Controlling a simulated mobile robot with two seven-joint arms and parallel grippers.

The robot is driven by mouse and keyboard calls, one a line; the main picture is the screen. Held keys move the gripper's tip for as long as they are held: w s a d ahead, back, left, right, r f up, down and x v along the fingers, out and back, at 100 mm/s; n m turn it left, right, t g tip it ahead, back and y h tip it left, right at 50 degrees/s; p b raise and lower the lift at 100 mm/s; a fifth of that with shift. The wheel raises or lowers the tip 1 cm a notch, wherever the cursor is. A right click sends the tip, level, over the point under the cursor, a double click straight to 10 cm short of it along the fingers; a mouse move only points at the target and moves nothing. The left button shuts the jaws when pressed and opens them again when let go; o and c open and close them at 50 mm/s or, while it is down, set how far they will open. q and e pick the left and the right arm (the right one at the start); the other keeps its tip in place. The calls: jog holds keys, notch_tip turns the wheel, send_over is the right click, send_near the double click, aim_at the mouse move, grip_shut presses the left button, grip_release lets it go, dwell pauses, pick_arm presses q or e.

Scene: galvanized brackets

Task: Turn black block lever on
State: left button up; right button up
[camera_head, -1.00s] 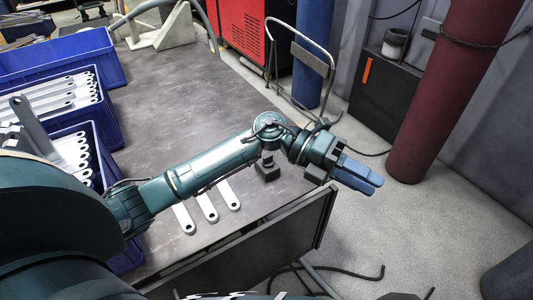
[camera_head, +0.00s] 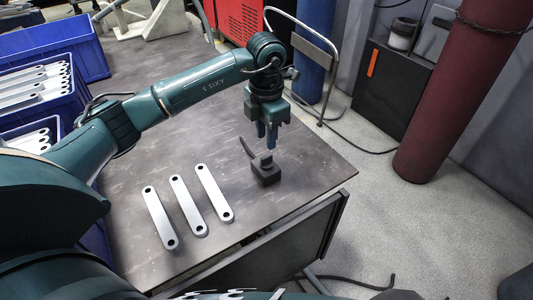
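The black block (camera_head: 265,174) sits on the dark table near its right front edge. Its dark lever (camera_head: 247,147) sticks up and leans to the left of the block. My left gripper (camera_head: 266,146) points down just above and behind the block, its blue fingers close together with nothing seen between them. The fingertips are right of the lever; I cannot tell whether they touch the block or lever. My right gripper is not in view.
Several pale metal brackets (camera_head: 188,206) lie left of the block. Blue bins (camera_head: 86,78) with more brackets stand at the left. The table's right edge (camera_head: 340,160) is close to the block. A dark red cylinder (camera_head: 452,105) stands on the floor beyond.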

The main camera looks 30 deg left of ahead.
aim_at(266, 156)
pick_arm(q)
notch_tip(266, 156, down, 7)
jog(key=shift+r, duration=0.1)
dwell(0.3)
grip_shut()
